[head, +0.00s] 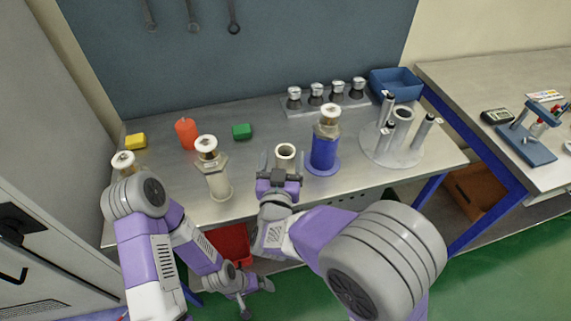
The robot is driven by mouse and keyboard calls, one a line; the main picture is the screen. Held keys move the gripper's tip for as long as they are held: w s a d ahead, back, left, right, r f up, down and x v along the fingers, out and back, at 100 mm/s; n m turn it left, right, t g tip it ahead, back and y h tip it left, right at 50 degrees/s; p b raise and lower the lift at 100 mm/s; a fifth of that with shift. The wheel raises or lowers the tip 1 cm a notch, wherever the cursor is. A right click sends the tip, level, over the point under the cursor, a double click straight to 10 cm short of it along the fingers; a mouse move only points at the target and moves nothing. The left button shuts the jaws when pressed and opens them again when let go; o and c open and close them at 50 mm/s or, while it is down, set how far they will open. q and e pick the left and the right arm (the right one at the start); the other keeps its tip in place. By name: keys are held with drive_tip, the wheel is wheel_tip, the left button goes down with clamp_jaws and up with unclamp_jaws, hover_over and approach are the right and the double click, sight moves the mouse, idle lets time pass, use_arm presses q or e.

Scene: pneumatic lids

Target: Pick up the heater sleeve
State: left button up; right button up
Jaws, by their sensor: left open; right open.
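A short hollow cylinder with a pale rim and dark opening (286,151) stands upright on the metal bench. It looks like the heater sleeve, though I cannot be sure. My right gripper (284,160) is open, with one finger on each side of this cylinder. Its lower part is hidden behind the gripper's body, and I cannot tell whether the fingers touch it. My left gripper (257,295) is open and empty, low in front of the bench and below its top.
A blue cylinder with a metal cap (324,153) stands close right of my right gripper. A round grey stand with upright posts (377,150), a blue bin (397,81) and a row of capped pieces (317,94) are farther right and back.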

sight(287, 147)
drive_tip(key=w, duration=0.2)
drive_tip(key=w+d+f+b, duration=0.1)
drive_tip(key=w, duration=0.1)
drive_tip(key=shift+w+r, duration=0.15)
drive_tip(key=shift+w, duration=0.35)
